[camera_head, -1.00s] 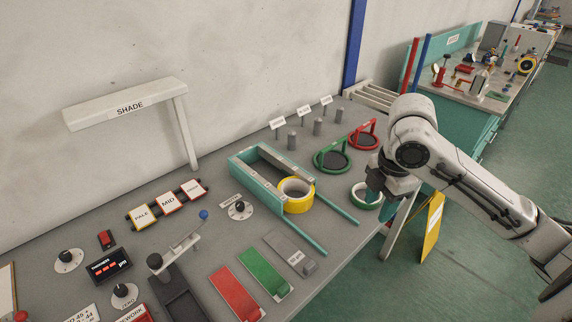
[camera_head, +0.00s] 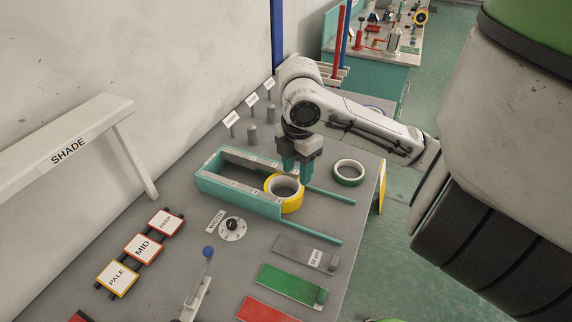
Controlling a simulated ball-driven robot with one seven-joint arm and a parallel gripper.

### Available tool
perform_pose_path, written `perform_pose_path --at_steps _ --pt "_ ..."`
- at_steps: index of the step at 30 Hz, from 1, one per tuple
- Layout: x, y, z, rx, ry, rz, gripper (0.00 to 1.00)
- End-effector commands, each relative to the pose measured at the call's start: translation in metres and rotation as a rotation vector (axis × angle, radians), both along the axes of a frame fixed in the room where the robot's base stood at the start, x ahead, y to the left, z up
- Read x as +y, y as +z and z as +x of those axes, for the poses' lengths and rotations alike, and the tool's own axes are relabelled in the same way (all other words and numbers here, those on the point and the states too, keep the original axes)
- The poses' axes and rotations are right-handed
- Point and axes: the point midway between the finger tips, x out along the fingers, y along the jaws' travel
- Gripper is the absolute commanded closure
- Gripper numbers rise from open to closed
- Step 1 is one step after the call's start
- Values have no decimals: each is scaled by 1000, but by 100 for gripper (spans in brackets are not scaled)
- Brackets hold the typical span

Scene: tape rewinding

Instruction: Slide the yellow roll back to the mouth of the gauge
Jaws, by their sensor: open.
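The yellow roll (camera_head: 292,206) lies flat at the right, open end of the teal gauge (camera_head: 238,200), partly between its walls. Two teal rails (camera_head: 328,195) run out to the right from the gauge. My gripper (camera_head: 297,178) points down with its teal fingers at the far right rim of the yellow roll. The fingers are open and hold nothing. I cannot tell whether they touch the roll or hang just above it. The arm hides part of the table behind.
A green and white roll (camera_head: 350,183) lies on the table right of the gauge. A width dial (camera_head: 232,229) stands in front. Grey (camera_head: 305,253), green (camera_head: 290,287) and red strips lie nearer. Grey pegs (camera_head: 252,134) stand behind.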

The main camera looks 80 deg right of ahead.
Motion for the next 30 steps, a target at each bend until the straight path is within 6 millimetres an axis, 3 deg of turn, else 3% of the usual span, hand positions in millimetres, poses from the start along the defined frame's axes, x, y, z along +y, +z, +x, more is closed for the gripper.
perform_pose_path --at_steps 11,24,30 --pt "0 -12 0 -1 -2 3 53" --pt "1 -83 0 2 -2 3 53" --pt "1 -102 0 2 -1 3 53"
